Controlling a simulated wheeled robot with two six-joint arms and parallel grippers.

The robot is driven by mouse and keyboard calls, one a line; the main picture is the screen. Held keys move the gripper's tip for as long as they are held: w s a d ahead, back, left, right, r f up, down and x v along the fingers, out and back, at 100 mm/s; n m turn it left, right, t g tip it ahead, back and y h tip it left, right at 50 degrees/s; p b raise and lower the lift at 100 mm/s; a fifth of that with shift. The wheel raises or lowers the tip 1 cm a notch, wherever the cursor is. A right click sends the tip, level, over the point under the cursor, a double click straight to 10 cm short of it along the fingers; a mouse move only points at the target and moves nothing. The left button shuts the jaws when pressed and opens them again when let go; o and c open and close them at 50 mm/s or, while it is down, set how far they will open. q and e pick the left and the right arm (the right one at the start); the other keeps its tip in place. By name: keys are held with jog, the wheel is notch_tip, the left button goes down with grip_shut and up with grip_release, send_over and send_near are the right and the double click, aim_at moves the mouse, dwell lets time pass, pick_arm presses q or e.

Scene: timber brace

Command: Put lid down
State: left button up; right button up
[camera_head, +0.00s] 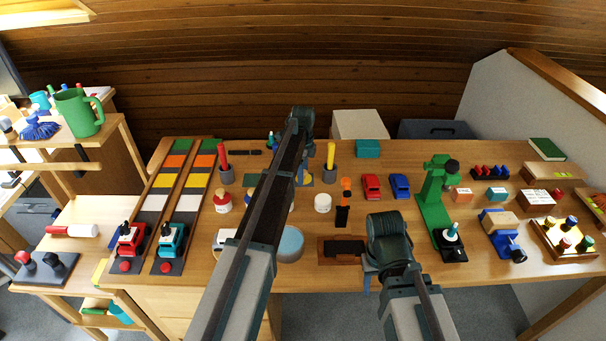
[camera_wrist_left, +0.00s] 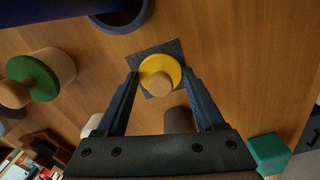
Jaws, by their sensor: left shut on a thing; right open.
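A yellow round lid with a wooden knob (camera_wrist_left: 160,70) is between the fingertips of my left gripper (camera_wrist_left: 161,76) in the left wrist view. The gripper is shut on it. The lid lies over a dark grey square mat (camera_wrist_left: 146,49); I cannot tell whether it touches the mat. In the head view the lid (camera_head: 304,178) shows only partly beside my left arm, which hides most of the left gripper. My right gripper (camera_head: 367,282) is open and apart from the lid, near the table's front edge; its fingers are mostly hidden by its wrist.
A green-topped jar (camera_wrist_left: 38,75), a dark blue round rim (camera_wrist_left: 120,18) and a teal block (camera_wrist_left: 268,153) are around the mat. A white jar (camera_head: 322,203) and a cup with a yellow-handled tool (camera_head: 329,175) stand right of the lid. Bare wood surrounds the mat.

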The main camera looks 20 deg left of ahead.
pick_arm(q)
jog(key=shift+f, duration=0.15)
jog(key=o, duration=1.3)
notch_tip(320, 180, up, 12)
jog(key=p, duration=1.2)
jog(key=shift+r, duration=0.2)
